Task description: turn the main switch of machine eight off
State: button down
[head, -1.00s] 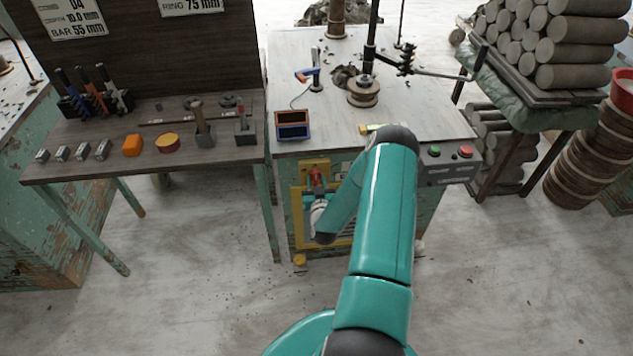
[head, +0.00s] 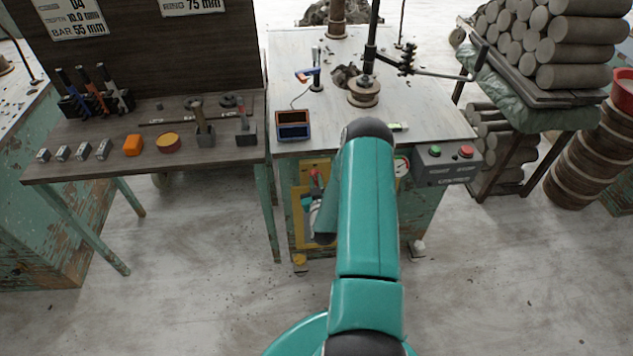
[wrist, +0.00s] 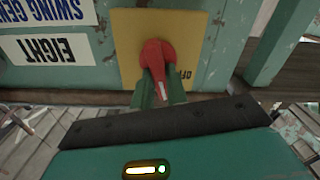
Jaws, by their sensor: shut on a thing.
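The main switch is a red rotary handle (wrist: 156,58) on a yellow plate (wrist: 190,28) in the wrist view. The handle points down the picture, tilted slightly right, with a white mark near its end. Partly covered "OFF" lettering shows on the plate to its right. An upside-down label (wrist: 46,48) reads "EIGHT". My gripper (wrist: 160,92) has its green fingers shut on the handle's lower end. In the head view the red switch (head: 315,177) shows on the front of the machine (head: 430,110), and my arm hides most of the gripper.
A control box (head: 447,166) with green and red buttons sits at the machine's right front, beside a round gauge (head: 402,166). A tool bench (head: 70,165) stands left. A rack of clay logs (head: 560,95) stands right. The floor in front is open.

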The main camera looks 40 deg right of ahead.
jog(key=shift+w+a+f+n, duration=0.1)
jog(key=shift+f+n, duration=0.05)
jog(key=shift+n, duration=2.4)
jog(key=shift+w+a+f+n, duration=0.1)
jog(key=shift+f+n, duration=0.05)
jog(key=shift+n, duration=2.35)
jog(key=shift+w+a+f+n, duration=0.1)
jog(key=shift+f+n, duration=0.05)
jog(key=shift+n, duration=2.4)
jog(key=c, duration=1.4)
grip_release()
jog(key=shift+s+a, duration=0.1)
jog(key=shift+s, duration=0.05)
jog(key=v, duration=1.3)
jog(key=shift+s+a, duration=0.2)
